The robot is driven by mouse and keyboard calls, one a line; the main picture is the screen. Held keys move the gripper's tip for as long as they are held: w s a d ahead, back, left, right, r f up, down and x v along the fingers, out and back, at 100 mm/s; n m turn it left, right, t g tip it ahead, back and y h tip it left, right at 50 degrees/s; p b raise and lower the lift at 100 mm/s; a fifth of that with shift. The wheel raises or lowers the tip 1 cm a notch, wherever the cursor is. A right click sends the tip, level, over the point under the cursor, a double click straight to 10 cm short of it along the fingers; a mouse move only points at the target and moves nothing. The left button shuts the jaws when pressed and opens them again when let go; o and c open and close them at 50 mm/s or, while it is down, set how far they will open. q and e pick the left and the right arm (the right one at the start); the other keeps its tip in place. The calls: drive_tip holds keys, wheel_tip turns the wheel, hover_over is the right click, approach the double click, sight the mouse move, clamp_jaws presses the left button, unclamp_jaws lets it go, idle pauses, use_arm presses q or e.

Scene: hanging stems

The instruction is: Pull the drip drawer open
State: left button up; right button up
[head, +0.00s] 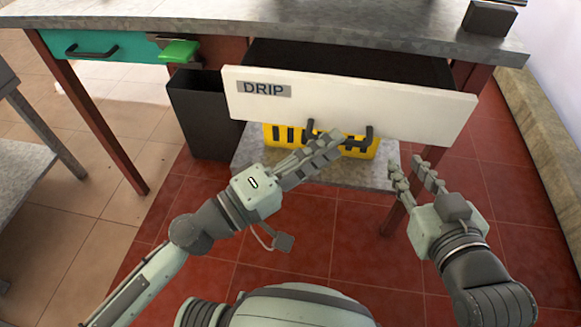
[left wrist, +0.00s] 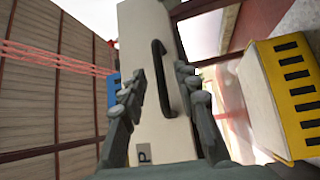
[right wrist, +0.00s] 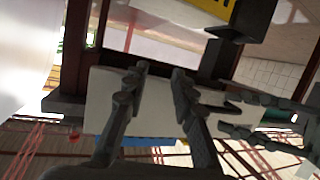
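The drip drawer's white front (head: 400,108), with a grey DRIP label (head: 264,89), stands out from under the counter. Its dark interior (head: 350,62) shows behind the front, so the drawer is partly open. A dark bar handle (head: 368,136) is low on the front; it also shows in the left wrist view (left wrist: 160,75). My left gripper (head: 333,143) is at the handle with fingers apart, the handle between them in the left wrist view. I cannot tell whether they touch it. My right gripper (head: 411,168) is open and empty, below the front's right part.
A yellow slotted crate (head: 285,136) sits on a grey shelf (head: 258,168) below the drawer. A black bin (head: 203,112) stands left of it. A teal drawer (head: 128,48) and a green object (head: 179,51) are at the upper left. Red tiled floor is clear in front.

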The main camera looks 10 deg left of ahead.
use_arm(q)
drive_tip(key=v, duration=0.8)
drive_tip(key=shift+s+a, duration=0.2)
drive_tip(key=shift+s, duration=0.1)
drive_tip(key=shift+f, duration=0.1)
